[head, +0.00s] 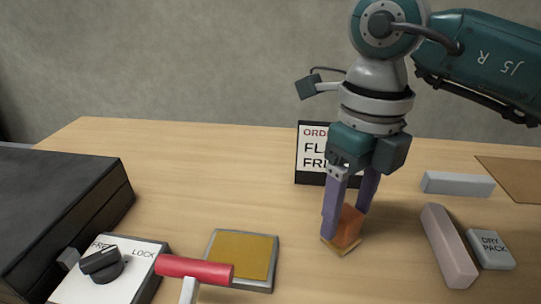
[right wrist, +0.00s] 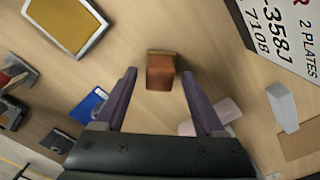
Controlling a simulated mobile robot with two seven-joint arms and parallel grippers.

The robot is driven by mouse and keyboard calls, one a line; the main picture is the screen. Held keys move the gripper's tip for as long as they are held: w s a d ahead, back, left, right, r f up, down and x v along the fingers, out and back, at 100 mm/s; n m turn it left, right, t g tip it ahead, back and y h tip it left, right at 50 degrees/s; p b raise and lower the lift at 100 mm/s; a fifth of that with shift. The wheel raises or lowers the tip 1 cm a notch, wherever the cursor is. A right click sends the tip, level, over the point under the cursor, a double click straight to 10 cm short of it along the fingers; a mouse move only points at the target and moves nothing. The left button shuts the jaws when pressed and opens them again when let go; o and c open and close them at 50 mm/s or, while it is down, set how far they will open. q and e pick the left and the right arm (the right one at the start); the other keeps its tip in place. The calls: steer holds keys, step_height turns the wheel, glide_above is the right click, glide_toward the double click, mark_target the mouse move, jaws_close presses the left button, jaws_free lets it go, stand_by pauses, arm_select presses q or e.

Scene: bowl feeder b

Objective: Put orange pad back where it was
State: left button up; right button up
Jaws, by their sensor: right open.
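The orange pad (head: 347,232) is a small orange block with a tan edge at its base, on the wooden table near the middle right. It also shows in the right wrist view (right wrist: 160,72), near the centre between the fingertips. My right gripper (head: 346,215) points down over it, with its purple fingers apart. In the right wrist view, a gap shows between the block and each finger (right wrist: 158,76). The fingers partly hide the pad in the head view. My left gripper is not in view.
A grey-framed yellow plate (head: 213,247) lies left of the pad, beside a red-handled lever (head: 195,269) and a FREE/LOCK knob panel (head: 146,246). A dark box (head: 60,215) stands left. An order sign (head: 311,160) stands behind. Pink bar (head: 449,246), DRY PACK (head: 491,250) and grey bar (head: 458,184) lie right.

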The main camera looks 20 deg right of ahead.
mark_target(348, 212)
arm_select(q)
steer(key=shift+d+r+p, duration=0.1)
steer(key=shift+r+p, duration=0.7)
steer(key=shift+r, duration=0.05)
arm_select(e)
step_height(348, 212, up, 12)
steer(key=shift+r, duration=0.15)
